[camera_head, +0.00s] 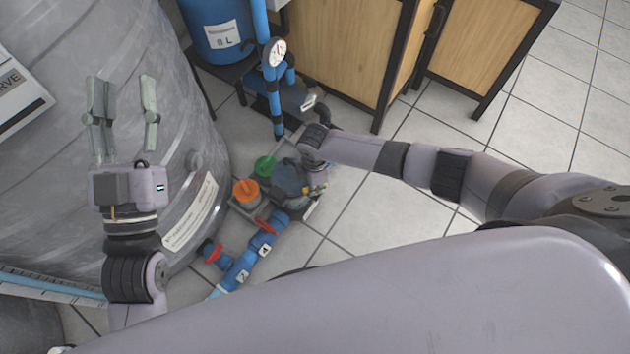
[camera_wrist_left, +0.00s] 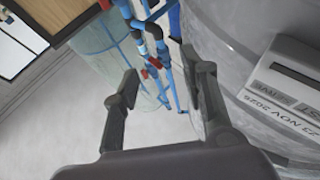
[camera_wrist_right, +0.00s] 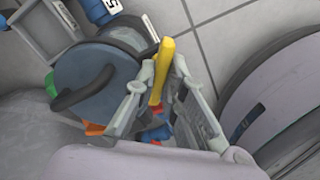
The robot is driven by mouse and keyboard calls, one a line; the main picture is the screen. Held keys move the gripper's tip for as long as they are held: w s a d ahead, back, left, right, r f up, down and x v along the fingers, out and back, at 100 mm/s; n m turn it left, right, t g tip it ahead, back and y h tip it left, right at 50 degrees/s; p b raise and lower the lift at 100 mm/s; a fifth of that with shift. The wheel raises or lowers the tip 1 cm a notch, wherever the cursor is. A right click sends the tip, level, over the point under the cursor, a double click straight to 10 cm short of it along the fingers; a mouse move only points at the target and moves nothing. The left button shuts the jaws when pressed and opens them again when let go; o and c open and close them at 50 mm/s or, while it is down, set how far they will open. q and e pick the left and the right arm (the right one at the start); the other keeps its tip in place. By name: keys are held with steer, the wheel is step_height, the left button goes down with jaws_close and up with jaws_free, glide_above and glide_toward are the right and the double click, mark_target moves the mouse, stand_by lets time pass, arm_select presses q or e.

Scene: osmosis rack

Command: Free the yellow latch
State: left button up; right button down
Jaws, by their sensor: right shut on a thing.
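The yellow latch (camera_wrist_right: 163,65) is a slim bar in the right wrist view, beside a dark blue-grey round housing (camera_wrist_right: 97,75) with a black handle. My right gripper (camera_wrist_right: 160,88) is shut on the latch, with a finger on each side of it; its far end sticks out past the fingertips. In the head view, my right gripper (camera_head: 318,178) is low beside the housing (camera_head: 288,178), and only a bit of yellow shows there. My left gripper (camera_head: 123,105) is open and empty in front of the large grey tank; its spread fingers also show in the left wrist view (camera_wrist_left: 163,88).
The grey tank (camera_head: 195,95) fills the left. Orange (camera_head: 246,192) and green (camera_head: 265,165) caps sit next to the housing. Blue pipes with red valve handles (camera_head: 265,226) lie in front. A blue pipe with gauge (camera_head: 275,52) stands behind. Tiled floor (camera_head: 385,225) is clear on the right.

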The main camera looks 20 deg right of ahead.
steer(key=n, duration=0.3)
steer(key=shift+n+p, duration=0.4)
steer(key=shift+n, duration=1.1)
arm_select(q)
step_height(320, 180, down, 6)
steer(key=w+g+y, duration=0.1)
steer(key=w+g, duration=0.1)
steer(key=g, duration=0.1)
steer(key=shift+a+g, duration=0.2)
steer(key=shift+g, duration=0.2)
arm_select(e)
steer(key=shift+n, duration=0.9)
arm_select(q)
steer(key=shift+f, duration=0.1)
arm_select(e)
steer(key=shift+a, duration=0.1)
steer(key=c, duration=1.7)
jaws_free()
steer(key=shift+o, duration=0.2)
steer(key=shift+r, duration=0.1)
step_height(320, 180, up, 12)
